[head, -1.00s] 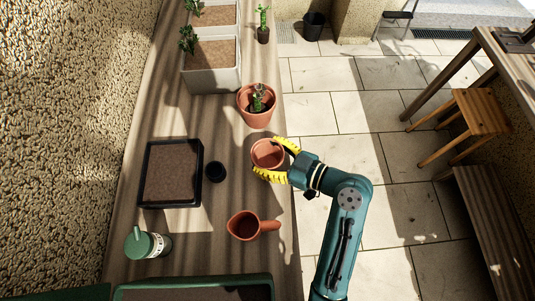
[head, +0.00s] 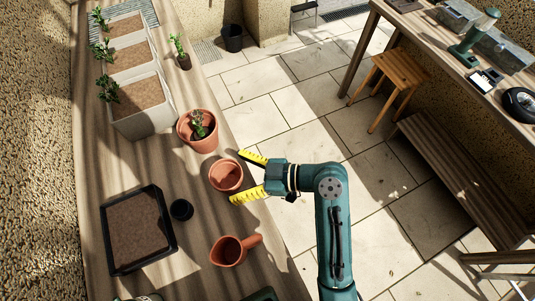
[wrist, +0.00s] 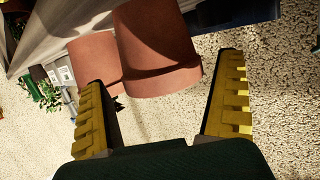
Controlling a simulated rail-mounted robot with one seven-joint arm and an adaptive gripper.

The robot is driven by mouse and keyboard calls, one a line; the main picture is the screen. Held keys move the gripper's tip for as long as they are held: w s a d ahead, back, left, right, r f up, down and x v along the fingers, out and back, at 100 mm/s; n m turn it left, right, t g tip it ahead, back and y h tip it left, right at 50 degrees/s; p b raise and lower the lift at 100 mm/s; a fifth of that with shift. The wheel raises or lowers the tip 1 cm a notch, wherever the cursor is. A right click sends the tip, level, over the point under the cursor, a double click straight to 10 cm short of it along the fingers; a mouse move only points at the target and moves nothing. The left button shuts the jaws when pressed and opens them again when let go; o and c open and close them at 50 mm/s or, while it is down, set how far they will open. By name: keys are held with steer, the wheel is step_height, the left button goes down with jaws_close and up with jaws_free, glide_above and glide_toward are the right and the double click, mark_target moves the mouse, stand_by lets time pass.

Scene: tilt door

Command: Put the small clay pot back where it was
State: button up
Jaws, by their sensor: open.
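The small clay pot (head: 226,176) stands upright on the wooden bench near its right edge, and it looks empty. In the wrist view the pot (wrist: 155,50) shows close up, just beyond the fingers. My gripper (head: 249,177) is open and empty, just right of the pot. Its yellow fingers point at the pot, with the tips close to its right side. Whether a fingertip touches the pot I cannot tell.
A larger potted plant (head: 198,131) stands behind the pot. A clay jug (head: 229,250) with its handle to the right is in front. A black cup (head: 181,210) and soil tray (head: 138,229) are to the left. The tiled floor lies right of the bench.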

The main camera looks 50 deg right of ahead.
steer(key=v, duration=0.9)
steer(key=shift+p, duration=0.4)
steer(key=shift+w, duration=0.1)
steer(key=w+a+r+n+p, duration=0.2)
steer(key=w+a+r+p, duration=0.4)
steer(key=r+p, duration=0.75)
steer(key=w+a+r+n+p, duration=0.3)
steer(key=a+r+p, duration=0.5)
steer(key=r, duration=1)
steer(key=w+a+r+n+p, duration=0.1)
steer(key=w+a+r+p, duration=0.5)
steer(key=r+p, duration=0.7)
step_height(320, 180, up, 16)
steer(key=a+m+t+h+p, duration=0.1)
steer(key=m+t+p, duration=0.1)
steer(key=m+t, duration=0.1)
steer(key=s+d+r+m+t+h, duration=0.3)
steer(key=d+r+m+h, duration=0.1)
steer(key=r+m, duration=0.1)
steer(key=s+d+r+m+t+h, duration=0.3)
steer(key=d+r+m, duration=0.1)
steer(key=r, duration=0.3)
steer(key=shift+s+d+m+t+h+b, duration=0.15)
steer(key=shift+d+m+t+h+b, duration=0.15)
steer(key=shift+m+t+h, duration=0.1)
